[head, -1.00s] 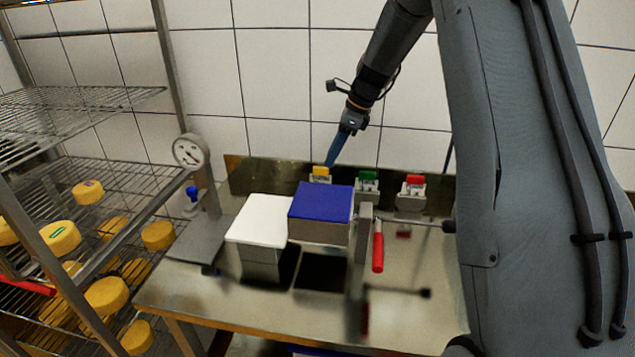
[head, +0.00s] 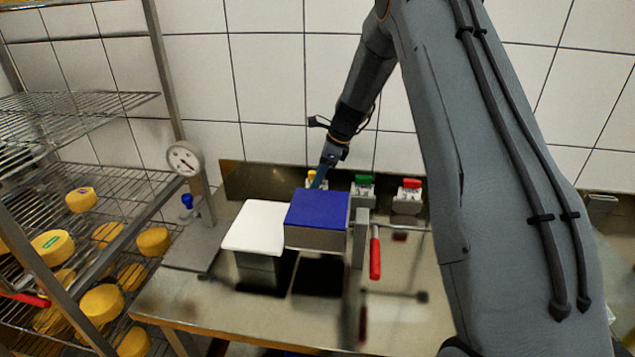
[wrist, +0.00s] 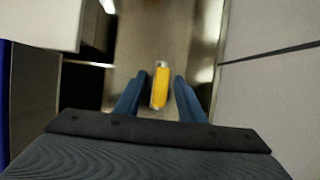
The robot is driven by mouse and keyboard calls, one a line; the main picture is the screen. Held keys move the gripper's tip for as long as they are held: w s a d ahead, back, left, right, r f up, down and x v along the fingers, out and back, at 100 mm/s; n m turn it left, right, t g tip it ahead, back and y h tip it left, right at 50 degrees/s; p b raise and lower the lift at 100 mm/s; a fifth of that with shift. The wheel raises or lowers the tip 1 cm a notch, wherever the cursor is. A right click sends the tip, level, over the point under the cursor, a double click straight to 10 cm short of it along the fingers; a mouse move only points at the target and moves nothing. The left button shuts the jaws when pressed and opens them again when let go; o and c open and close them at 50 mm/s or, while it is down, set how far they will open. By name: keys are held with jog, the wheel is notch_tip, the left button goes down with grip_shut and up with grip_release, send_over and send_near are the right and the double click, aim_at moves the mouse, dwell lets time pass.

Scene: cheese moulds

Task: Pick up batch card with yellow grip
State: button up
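The batch card's yellow grip (wrist: 160,87) shows in the wrist view between the two blue fingers of my gripper (wrist: 158,98). The fingers stand apart, with a gap on each side of the grip. In the head view the yellow grip (head: 311,175) is at the back of the steel table, left of the green one, and partly hidden by my gripper (head: 318,184). The card below the grip is mostly hidden behind the blue-topped block.
A green grip (head: 364,179) and a red grip (head: 411,183) stand to the right in a row. A blue-topped block (head: 318,209) and a white-topped block (head: 255,228) stand in front. A red-handled lever (head: 375,255) is beside them. A wire rack (head: 85,180) with cheeses is at left.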

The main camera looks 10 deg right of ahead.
jog(key=shift+f, duration=0.1)
jog(key=shift+c, duration=0.2)
grip_shut()
